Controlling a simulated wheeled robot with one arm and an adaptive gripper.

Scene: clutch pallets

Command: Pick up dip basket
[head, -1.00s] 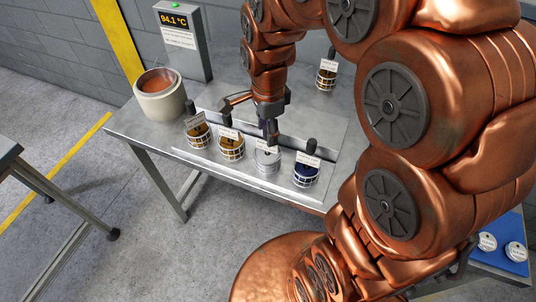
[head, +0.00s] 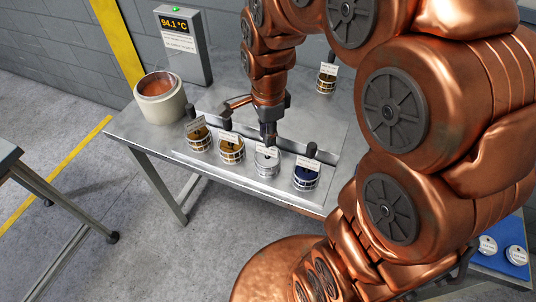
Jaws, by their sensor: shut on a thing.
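Several small round dip baskets with dark upright handles and white tags stand in a row on a metal plate (head: 230,179) at the table's front. From left they are a gold one (head: 199,144), another gold one (head: 231,155), a silver one (head: 267,169) and a blue-filled one (head: 306,181). My gripper (head: 268,133) points down over the silver basket and is shut on its handle. The fingertips and handle overlap, so the grip's detail is hidden. The silver basket appears still level with its neighbours.
Another tagged basket (head: 327,83) stands at the back of the table. A cream pot (head: 161,108) with copper-coloured contents stands at the left, beside a temperature display box (head: 183,42) reading 94.1 °C. White round pieces lie on a blue surface (head: 512,268) at lower right.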

